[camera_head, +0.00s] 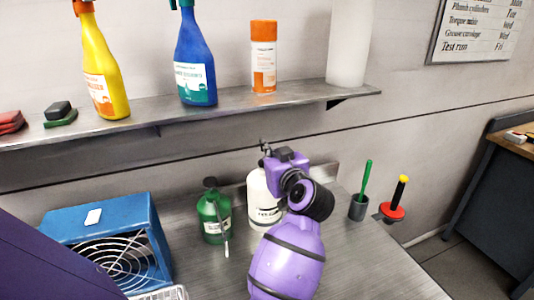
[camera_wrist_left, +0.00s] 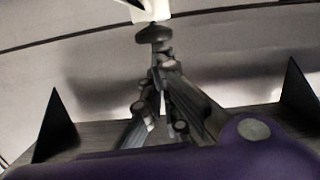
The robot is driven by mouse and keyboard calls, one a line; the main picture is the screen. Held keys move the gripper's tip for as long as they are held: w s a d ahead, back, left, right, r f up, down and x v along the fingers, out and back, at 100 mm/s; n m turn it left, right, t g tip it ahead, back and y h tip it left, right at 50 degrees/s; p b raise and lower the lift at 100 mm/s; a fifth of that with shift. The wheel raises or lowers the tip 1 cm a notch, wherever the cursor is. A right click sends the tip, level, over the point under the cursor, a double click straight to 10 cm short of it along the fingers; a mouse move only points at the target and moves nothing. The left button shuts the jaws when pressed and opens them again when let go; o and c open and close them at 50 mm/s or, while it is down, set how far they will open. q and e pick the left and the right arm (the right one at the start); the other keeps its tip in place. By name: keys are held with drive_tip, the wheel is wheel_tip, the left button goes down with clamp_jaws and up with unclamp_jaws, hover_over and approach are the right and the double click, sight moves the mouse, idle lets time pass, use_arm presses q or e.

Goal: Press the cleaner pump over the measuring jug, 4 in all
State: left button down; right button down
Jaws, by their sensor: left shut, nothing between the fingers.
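A white labelled bottle (camera_head: 262,205) stands on the bench; its top is hidden behind my wrist. A green labelled bottle (camera_head: 212,215) with a dark top stands just left of it. I cannot tell which of them is the cleaner. I can make out no measuring jug. My left arm's purple wrist is in front of the white bottle, and the small dark gripper (camera_head: 264,147) shows above that bottle. In the left wrist view the gripper (camera_wrist_left: 156,36) is shut and empty, below a white thing (camera_wrist_left: 151,10) cut off by the top edge. I cannot tell whether they touch. My right gripper is out of view.
A blue fan box (camera_head: 108,220) stands at left. A grey cup with a green handle (camera_head: 358,207) and a red-and-yellow tool (camera_head: 394,205) stand at right. Above, a shelf (camera_head: 145,121) holds several bottles and an orange can (camera_head: 263,58). The bench's right front is clear.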

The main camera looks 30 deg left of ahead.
use_arm(q)
drive_tip(key=shift+s+d+f, duration=0.2)
drive_tip(key=shift+s+d, duration=0.2)
drive_tip(key=shift+d, duration=0.05)
drive_tip(key=v, duration=1.1)
drive_tip(key=shift+a+r, duration=0.1)
drive_tip(key=shift+r, duration=0.2)
idle(2.2)
